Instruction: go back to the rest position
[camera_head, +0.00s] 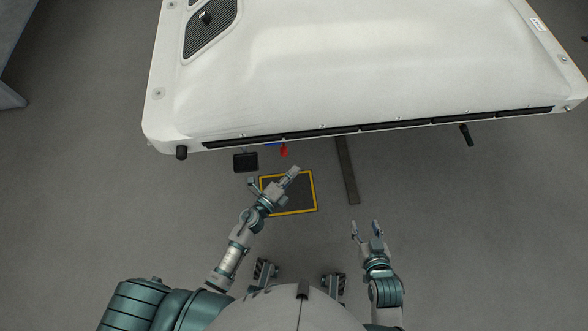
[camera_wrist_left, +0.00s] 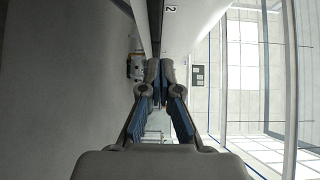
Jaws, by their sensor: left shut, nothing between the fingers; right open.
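My left gripper (camera_head: 292,172) reaches in from the left in the head view, over the yellow-edged dark mat on the floor. Its fingers are shut with nothing between them. In the left wrist view the left gripper (camera_wrist_left: 160,80) shows its two blue-padded fingers meeting at the tips. My right gripper (camera_head: 366,229) is at the lower right of the head view. Its fingers are spread apart and empty, above bare floor. The right arm is held close to my body, while the left arm stretches further forward.
A large white panelled body (camera_head: 350,70) fills the top. A yellow-edged mat (camera_head: 313,189), a black box (camera_head: 245,162), a small red object (camera_head: 283,151) and a dark strip (camera_head: 347,170) lie below it. Grey floor (camera_head: 470,230) is clear on the right.

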